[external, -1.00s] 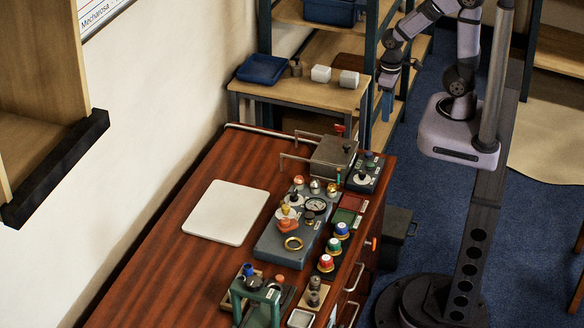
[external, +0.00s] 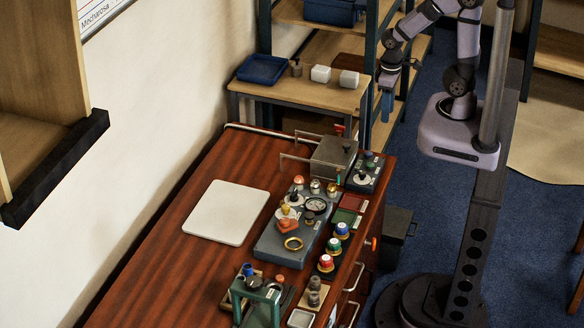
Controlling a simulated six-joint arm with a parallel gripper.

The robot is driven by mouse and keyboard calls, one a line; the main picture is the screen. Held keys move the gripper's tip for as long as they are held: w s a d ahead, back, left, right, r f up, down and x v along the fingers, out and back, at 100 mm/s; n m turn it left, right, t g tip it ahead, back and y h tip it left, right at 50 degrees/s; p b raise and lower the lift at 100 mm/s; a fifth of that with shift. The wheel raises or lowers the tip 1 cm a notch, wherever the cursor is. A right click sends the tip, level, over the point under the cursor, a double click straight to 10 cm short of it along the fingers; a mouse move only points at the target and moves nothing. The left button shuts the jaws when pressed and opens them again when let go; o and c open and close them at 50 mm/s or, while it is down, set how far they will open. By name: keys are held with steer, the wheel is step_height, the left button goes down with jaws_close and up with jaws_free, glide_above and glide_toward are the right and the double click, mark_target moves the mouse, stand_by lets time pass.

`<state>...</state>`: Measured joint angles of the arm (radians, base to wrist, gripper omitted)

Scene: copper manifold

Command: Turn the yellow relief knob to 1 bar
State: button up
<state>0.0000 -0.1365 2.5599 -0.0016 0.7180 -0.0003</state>
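A grey manifold block (external: 268,244) lies on the dark red wooden bench. On its left part is a small yellow knob (external: 286,210) by a pale round dial; its pointer and scale are too small to read. A round gauge (external: 316,205) with a pale face sits to its right; its reading is not legible. An orange-red part (external: 286,226) and a gold ring (external: 293,243) are nearer on the block. My gripper (external: 387,108) hangs pointing down, well apart from the block, up and to the right of it. Whether its fingers are open cannot be told.
A white board (external: 226,212) lies left of the block. Several coloured knobs or caps stand along its right side, including a blue one (external: 341,230). A grey box with handles (external: 334,157) stands behind it. A green frame (external: 255,298) is at the front.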

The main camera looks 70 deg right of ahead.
steer(key=w+a+m+b, duration=0.25)
steer(key=w+a, duration=0.35)
steer(key=w, duration=0.5)
steer(key=m+b, duration=0.4)
steer(key=m, duration=0.5)
glide_above(286, 207)
step_height(286, 207, down, 9)
steer(key=shift+f, duration=0.1)
steer(key=shift+d+f+p, duration=0.1)
steer(key=shift+f+p, duration=0.85)
steer(key=shift+f, duration=2.7)
jaws_close()
